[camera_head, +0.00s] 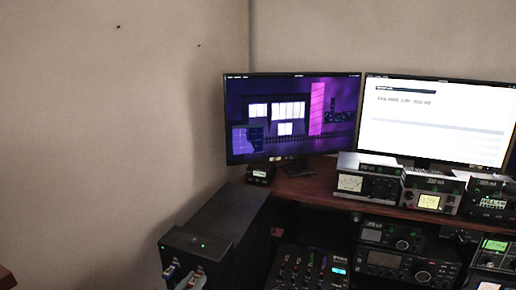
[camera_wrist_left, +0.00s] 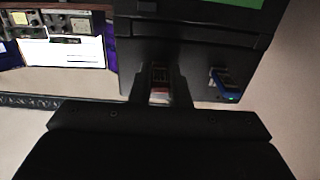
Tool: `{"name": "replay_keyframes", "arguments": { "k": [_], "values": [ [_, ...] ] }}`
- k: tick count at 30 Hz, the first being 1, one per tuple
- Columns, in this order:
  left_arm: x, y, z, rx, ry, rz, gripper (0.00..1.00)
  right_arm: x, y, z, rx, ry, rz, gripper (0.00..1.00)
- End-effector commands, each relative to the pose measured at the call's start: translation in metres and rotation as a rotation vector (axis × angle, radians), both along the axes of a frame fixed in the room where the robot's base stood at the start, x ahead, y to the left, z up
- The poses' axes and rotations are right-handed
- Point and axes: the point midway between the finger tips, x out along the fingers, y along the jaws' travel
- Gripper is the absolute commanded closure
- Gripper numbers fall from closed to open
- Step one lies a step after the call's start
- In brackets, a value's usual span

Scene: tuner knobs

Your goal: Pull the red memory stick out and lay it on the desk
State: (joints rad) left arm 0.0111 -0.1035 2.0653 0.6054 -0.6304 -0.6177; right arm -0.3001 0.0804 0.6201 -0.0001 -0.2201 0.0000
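The red memory stick (camera_wrist_left: 160,97) shows as a small red and white end at the black computer tower in the left wrist view. My left gripper (camera_wrist_left: 160,82) has one dark finger on each side of it. I cannot tell whether the fingers touch the stick or leave a small gap. A blue memory stick (camera_wrist_left: 221,77) sticks out of the same tower beside it, near a green light. In the head view the tower (camera_head: 215,222) stands at the lower left, and the sticks are small at the bottom edge. My right gripper is not in view.
The reddish-brown desk (camera_head: 310,188) holds two monitors (camera_head: 290,115) and several radio units (camera_head: 368,182) on its right part. A mixer (camera_head: 305,270) and more radios sit lower at the front. The wall is close behind the tower.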

Motion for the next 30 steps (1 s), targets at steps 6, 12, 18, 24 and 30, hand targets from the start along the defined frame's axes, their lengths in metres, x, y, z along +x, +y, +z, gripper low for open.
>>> {"name": "replay_keyframes", "arguments": {
  "k": [6,12,18,24,30],
  "values": [
    [0.0,0.0,0.0,0.0,0.0,0.0,1.0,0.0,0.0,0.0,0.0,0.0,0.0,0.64],
    [-0.004,0.001,-0.001,0.0,0.001,0.0,1.0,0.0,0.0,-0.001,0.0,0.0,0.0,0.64],
    [-0.012,0.005,-0.001,0.0,0.001,0.0,1.0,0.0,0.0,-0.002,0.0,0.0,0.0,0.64],
    [-0.019,0.007,-0.001,0.0,0.001,0.001,1.0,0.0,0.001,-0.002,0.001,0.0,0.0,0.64],
    [-0.026,0.01,-0.001,0.0,0.001,0.0,1.0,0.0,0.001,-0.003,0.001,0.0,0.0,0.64]
  ]
}}
